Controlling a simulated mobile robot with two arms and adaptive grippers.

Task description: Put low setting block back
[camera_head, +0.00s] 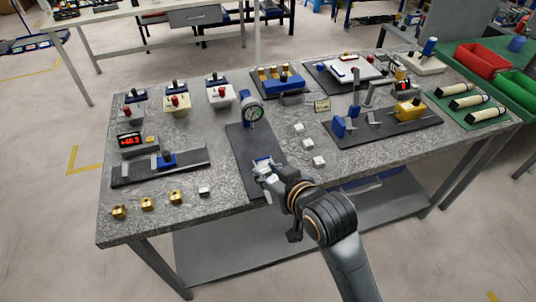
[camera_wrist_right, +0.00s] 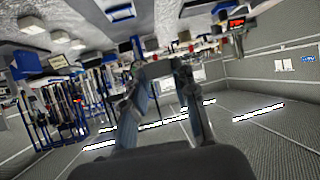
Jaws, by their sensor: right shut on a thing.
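My right gripper (camera_head: 262,166) reaches in from the front over the dark mat (camera_head: 240,145) below the round dial gauge (camera_head: 253,112). Its fingers are shut on a small grey block (camera_wrist_right: 157,69), which shows between the fingertips in the right wrist view; in the head view the gripper mostly hides it. I cannot tell whether the block touches the mat. Pale blocks stand in a row to the right: a far one (camera_head: 299,127), a middle one (camera_head: 307,143) and a near one (camera_head: 319,161). Another small pale block (camera_head: 204,192) sits near the front edge. My left gripper is not in view.
Brass blocks (camera_head: 147,204) line the front left, by a dark rail with a blue slider (camera_head: 166,159) and a red-digit display (camera_head: 131,140). A dark fixture board (camera_head: 385,127) stands right. Bare speckled table lies around the pale blocks.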

